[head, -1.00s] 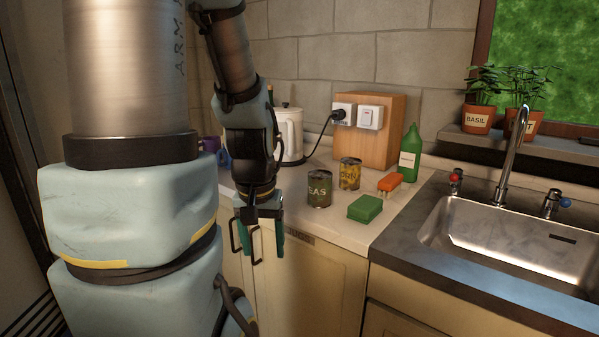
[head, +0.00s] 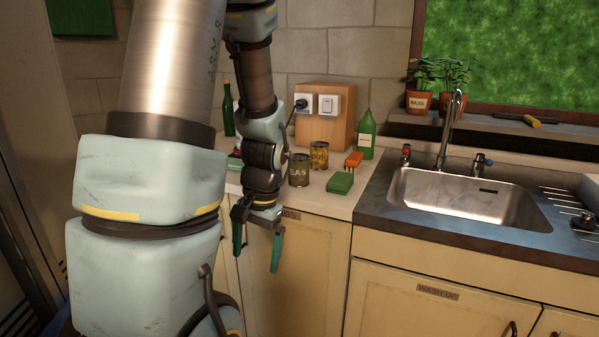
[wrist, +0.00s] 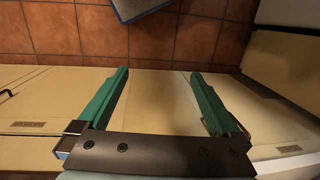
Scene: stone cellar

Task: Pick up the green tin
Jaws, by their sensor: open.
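The green tin (head: 299,169), with a label that partly reads "EAS", stands upright on the countertop in the head view, its left edge close behind my arm. A yellow-labelled tin (head: 319,155) stands just behind it to the right. My gripper (head: 256,256) is open and empty, pointing down in front of the cabinet doors, below counter height and to the left of the green tin. In the wrist view my gripper (wrist: 162,85) shows its two green fingers wide apart, with cabinet front and tiled floor beyond. The tin is not in the wrist view.
A wooden socket box (head: 326,128) is behind. The sink (head: 465,198) lies to the right. The counter edge is between gripper and tin.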

